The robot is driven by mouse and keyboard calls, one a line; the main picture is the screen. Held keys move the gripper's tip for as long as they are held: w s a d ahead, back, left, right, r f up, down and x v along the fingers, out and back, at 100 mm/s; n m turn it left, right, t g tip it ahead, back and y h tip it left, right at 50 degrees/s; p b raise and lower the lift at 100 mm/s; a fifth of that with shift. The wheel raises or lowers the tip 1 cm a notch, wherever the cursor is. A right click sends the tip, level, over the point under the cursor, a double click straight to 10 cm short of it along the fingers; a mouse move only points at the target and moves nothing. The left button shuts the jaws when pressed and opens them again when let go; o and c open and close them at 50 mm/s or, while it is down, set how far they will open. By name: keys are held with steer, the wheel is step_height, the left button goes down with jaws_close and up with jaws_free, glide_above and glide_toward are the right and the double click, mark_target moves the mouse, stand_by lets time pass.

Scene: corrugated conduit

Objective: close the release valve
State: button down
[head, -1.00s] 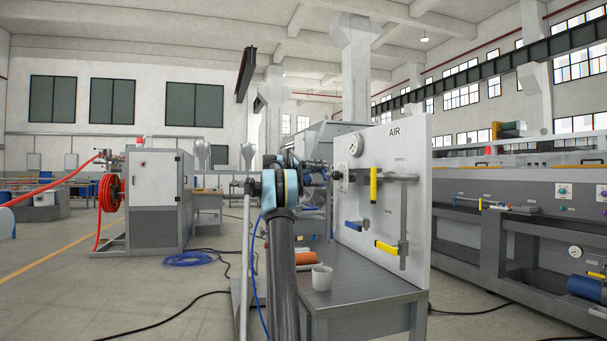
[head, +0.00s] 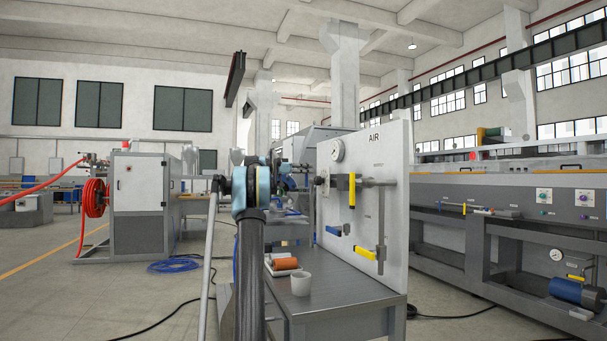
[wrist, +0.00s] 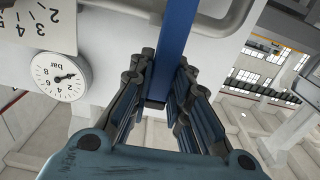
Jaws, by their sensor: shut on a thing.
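In the wrist view my gripper (wrist: 165,62) is shut on a flat blue bar (wrist: 181,28), which looks like a valve lever. The bar comes down from the top edge, and its square lower end sits between the jointed fingers. The bar's other end is out of frame, so its pivot is hidden. In the head view my wrist is at the left of the white AIR panel (head: 397,205); the fingers and what they hold cannot be made out there. The panel carries a blue handle (head: 333,230) low on its left and yellow handles (head: 352,190). I cannot tell which is the release valve.
A round bar gauge (wrist: 60,76) and a numbered plate (wrist: 30,20) are left of my gripper. A grey table (head: 335,280) with a white cup (head: 301,283) and an orange roll (head: 283,264) stands before the panel. Blue hose (head: 175,264) lies on the floor.

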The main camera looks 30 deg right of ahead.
steer(key=shift+s+a+f+m, duration=0.1)
steer(key=shift+f+m, duration=0.05)
steer(key=shift+m, duration=0.15)
steer(key=c, duration=1.7)
jaws_free()
steer(key=shift+o, duration=1.1)
steer(key=w+a, duration=0.2)
steer(key=a, duration=1)
steer(key=shift+w+d, duration=0.1)
